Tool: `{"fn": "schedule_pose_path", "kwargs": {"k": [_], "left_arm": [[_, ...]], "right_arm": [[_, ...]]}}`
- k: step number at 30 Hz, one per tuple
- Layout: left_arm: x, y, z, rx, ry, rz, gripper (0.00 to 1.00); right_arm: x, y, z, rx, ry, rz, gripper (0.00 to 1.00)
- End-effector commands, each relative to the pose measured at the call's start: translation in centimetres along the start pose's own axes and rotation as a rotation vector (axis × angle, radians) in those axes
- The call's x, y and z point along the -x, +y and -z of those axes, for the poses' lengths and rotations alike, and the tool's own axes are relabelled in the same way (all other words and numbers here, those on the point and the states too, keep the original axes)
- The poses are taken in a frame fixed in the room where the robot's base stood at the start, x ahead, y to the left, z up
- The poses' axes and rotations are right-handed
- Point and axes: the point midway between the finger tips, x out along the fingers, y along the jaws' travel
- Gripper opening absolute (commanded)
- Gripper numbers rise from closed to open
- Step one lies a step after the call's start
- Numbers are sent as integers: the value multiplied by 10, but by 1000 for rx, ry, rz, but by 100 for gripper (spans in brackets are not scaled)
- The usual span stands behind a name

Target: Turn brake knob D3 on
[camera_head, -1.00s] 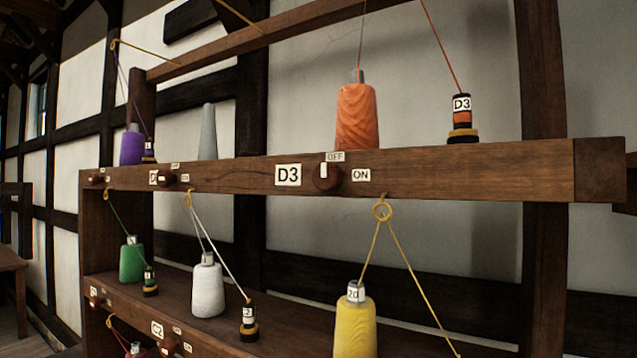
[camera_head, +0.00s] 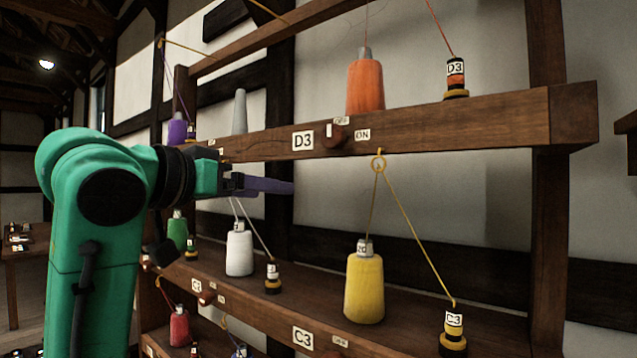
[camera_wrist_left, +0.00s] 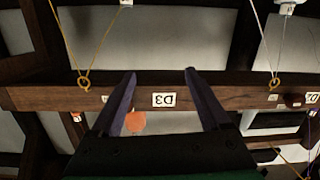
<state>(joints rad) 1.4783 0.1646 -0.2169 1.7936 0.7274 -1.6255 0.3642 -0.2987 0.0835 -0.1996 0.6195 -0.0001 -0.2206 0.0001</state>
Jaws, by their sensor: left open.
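Brake knob D3 (camera_head: 337,138) is a dark reddish round knob on the front of the upper wooden rail. The D3 label (camera_head: 303,140) is left of it, an OFF label (camera_head: 341,121) above it and an ON label (camera_head: 362,135) to its right. A white upright mark shows on the knob's face. My left gripper (camera_head: 281,187) is open and empty, left of and lower than the knob, apart from it. In the left wrist view its fingers (camera_wrist_left: 159,75) frame the upside-down D3 label (camera_wrist_left: 164,100). The knob is not clear there, perhaps behind a finger.
An orange cone (camera_head: 365,85) and a D3 bobbin (camera_head: 456,77) stand on the rail (camera_head: 450,121). A yellow thread runs through a ring (camera_head: 378,163) beneath it, above a yellow cone (camera_head: 364,288). A white cone (camera_head: 239,251) stands on the shelf below.

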Motion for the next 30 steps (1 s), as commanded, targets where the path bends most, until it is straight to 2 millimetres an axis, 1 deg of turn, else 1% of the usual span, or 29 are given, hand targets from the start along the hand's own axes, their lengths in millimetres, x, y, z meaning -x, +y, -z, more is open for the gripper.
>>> {"fn": "schedule_pose_path", "kwargs": {"k": [1, 3, 4, 6, 8, 11, 14, 21, 24, 27, 30], "left_arm": [[27, 24, 30, -45, 49, -21, 79], [54, 49, 55, -83, 85, -43, 79], [61, 56, 61, -94, 95, -50, 79], [70, 65, 69, -107, 106, -57, 79], [68, 67, 72, -109, 106, -59, 79], [53, 67, 74, -106, 103, -59, 79], [30, 69, 79, -105, 101, -60, 79], [-35, 73, 87, -106, 103, -59, 79], [-55, 74, 88, -107, 105, -59, 79], [-68, 74, 88, -108, 107, -58, 79], [-73, 74, 86, -108, 108, -57, 79]], "right_arm": [[-3, -2, 2, -1, 3, 3, 50], [-4, -5, 2, -3, 5, 6, 50], [-4, -6, 2, -3, 5, 7, 50], [-4, -6, 1, -4, 3, 8, 50], [-1, -6, -1, -4, 0, 9, 50], [6, -6, -2, -4, -2, 9, 50], [17, -6, 0, -4, -1, 8, 50], [44, -4, 5, -2, 3, 6, 50], [52, -2, 6, -1, 2, 4, 50], [56, 0, 5, -1, 1, 2, 50], [56, 0, 5, 0, 1, 1, 50]]}}
